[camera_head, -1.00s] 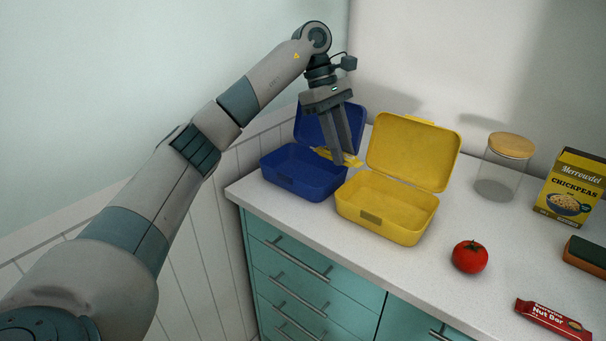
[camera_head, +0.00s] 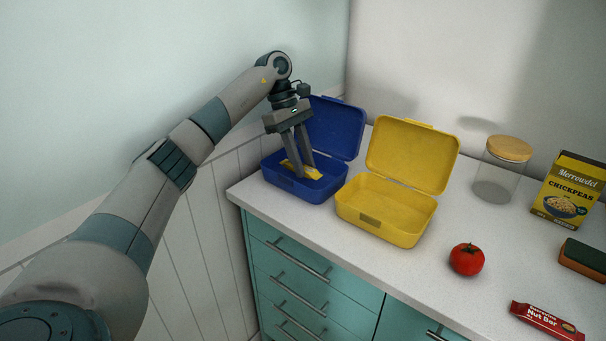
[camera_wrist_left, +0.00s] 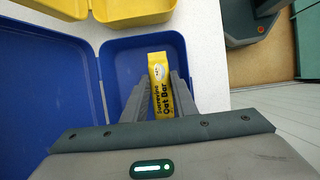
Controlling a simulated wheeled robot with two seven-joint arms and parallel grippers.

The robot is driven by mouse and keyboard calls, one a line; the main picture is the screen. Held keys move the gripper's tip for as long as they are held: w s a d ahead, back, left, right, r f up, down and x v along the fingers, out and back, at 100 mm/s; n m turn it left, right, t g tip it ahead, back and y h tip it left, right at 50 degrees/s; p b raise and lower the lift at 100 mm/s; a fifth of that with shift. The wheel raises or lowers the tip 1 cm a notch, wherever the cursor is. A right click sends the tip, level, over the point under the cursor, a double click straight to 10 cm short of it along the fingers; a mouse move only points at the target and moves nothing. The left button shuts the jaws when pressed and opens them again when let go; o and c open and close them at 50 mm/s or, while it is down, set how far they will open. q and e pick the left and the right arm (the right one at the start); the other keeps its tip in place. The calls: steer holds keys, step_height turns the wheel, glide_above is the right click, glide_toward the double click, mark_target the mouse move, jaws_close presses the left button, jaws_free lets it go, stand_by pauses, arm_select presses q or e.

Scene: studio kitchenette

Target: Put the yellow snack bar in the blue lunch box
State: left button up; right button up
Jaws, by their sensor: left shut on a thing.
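The yellow snack bar (camera_head: 312,172) is between the fingers of my left gripper (camera_head: 303,175), low inside the blue lunch box (camera_head: 312,192). The left wrist view shows the bar (camera_wrist_left: 160,85), labelled Oat Bar, with the left gripper's fingers (camera_wrist_left: 160,100) shut on it from both sides. The blue box (camera_wrist_left: 115,70) lies around and beneath it there. Its lid stands open at the back. I cannot tell whether the bar touches the box floor. My right gripper is not in view.
An open yellow lunch box (camera_head: 385,212) stands just right of the blue one. Farther right are a tomato (camera_head: 466,259), a glass jar (camera_head: 502,170), a chickpeas box (camera_head: 568,192), a sponge (camera_head: 584,258) and a red nut bar (camera_head: 546,321). The counter's front middle is clear.

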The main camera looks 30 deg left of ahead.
arm_select(q)
steer(key=shift+f, duration=0.5)
step_height(320, 180, down, 3)
steer(key=shift+r+p, duration=0.15)
steer(key=shift+p, duration=0.35)
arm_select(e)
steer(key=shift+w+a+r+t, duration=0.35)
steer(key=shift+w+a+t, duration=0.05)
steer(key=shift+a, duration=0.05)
arm_select(q)
steer(key=shift+f, duration=0.3)
steer(key=o, duration=0.8)
steer(key=shift+c, duration=0.2)
steer(key=shift+r, duration=0.15)
